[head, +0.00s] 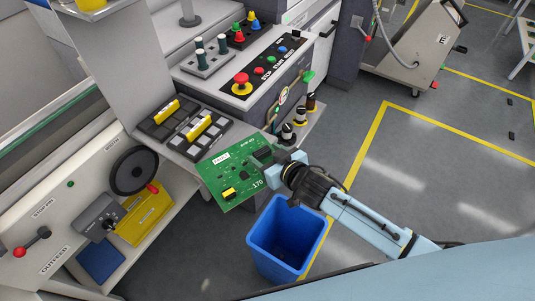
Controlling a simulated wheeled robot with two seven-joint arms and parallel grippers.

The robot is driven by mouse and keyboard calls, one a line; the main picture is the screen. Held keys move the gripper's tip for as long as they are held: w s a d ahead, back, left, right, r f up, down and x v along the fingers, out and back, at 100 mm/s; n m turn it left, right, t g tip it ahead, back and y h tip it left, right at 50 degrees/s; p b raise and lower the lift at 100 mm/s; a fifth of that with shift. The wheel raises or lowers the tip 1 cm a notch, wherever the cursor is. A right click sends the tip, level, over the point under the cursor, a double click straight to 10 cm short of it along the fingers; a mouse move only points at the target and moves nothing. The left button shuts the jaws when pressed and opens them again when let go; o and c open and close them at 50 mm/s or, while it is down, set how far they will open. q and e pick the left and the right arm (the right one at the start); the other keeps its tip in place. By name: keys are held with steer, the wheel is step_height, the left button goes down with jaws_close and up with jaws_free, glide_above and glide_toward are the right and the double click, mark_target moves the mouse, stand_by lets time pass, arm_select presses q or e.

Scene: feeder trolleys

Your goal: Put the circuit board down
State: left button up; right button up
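A green circuit board (222,172) with a yellow part, dark chips and a white label is in the middle of the head view. My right gripper (263,158) is at the board's right edge and appears closed on it. The board overlaps the front edge of a grey ledge in the picture. I cannot tell whether it touches that ledge. The fingertips are partly hidden against the board's dark parts. My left gripper is not in view.
A blue bin (287,238) stands on the floor below the board. Black trays with yellow bars (198,127) lie behind it. A control panel with a red emergency button (241,82) is further back. Open floor (430,170) lies to the right.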

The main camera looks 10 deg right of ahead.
steer(key=shift+o, duration=0.2)
steer(key=shift+r, duration=0.1)
steer(key=shift+s+d+r, duration=0.1)
steer(key=shift+s, duration=0.05)
steer(key=p+v, duration=0.1)
steer(key=v, duration=1)
steer(key=shift+s+d, duration=0.15)
steer(key=shift+s, duration=0.15)
steer(key=shift+r, duration=0.1)
